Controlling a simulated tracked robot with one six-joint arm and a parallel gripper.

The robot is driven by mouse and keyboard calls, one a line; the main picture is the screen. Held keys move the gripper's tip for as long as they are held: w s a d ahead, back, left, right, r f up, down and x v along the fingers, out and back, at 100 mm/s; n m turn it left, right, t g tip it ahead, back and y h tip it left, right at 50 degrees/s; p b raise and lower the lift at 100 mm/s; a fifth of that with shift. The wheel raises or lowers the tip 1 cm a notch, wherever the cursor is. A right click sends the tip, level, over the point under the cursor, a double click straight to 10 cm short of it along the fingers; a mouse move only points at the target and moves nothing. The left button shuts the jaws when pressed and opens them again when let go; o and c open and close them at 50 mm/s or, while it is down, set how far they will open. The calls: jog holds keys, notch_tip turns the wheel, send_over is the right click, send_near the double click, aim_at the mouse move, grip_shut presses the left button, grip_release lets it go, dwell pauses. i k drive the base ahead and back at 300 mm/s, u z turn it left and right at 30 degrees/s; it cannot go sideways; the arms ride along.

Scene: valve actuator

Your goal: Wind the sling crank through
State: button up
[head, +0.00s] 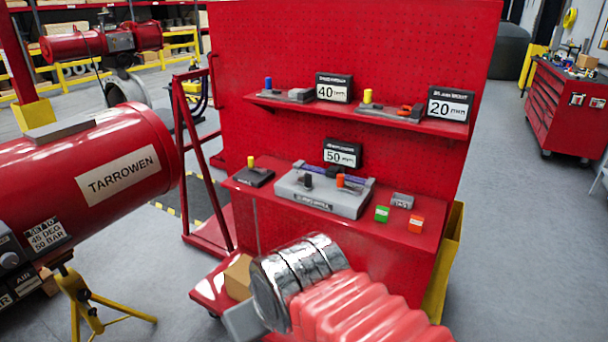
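I cannot make out a sling crank for certain in the head view. My arm, with a red bellows sleeve and shiny metal rings, reaches in from the bottom edge. A grey block at its left end seems to be part of my gripper (243,322); its fingertips are not clearly shown, so open or shut cannot be told.
A red pegboard stand (360,50) has an upper shelf with 40mm and 20mm signs and a lower shelf with a grey fixture (325,192), a 50mm sign and small blocks. A yellow tripod (90,305) stands below the cylinder.

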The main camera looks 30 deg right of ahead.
aim_at(306, 181)
jog(key=i, duration=0.9)
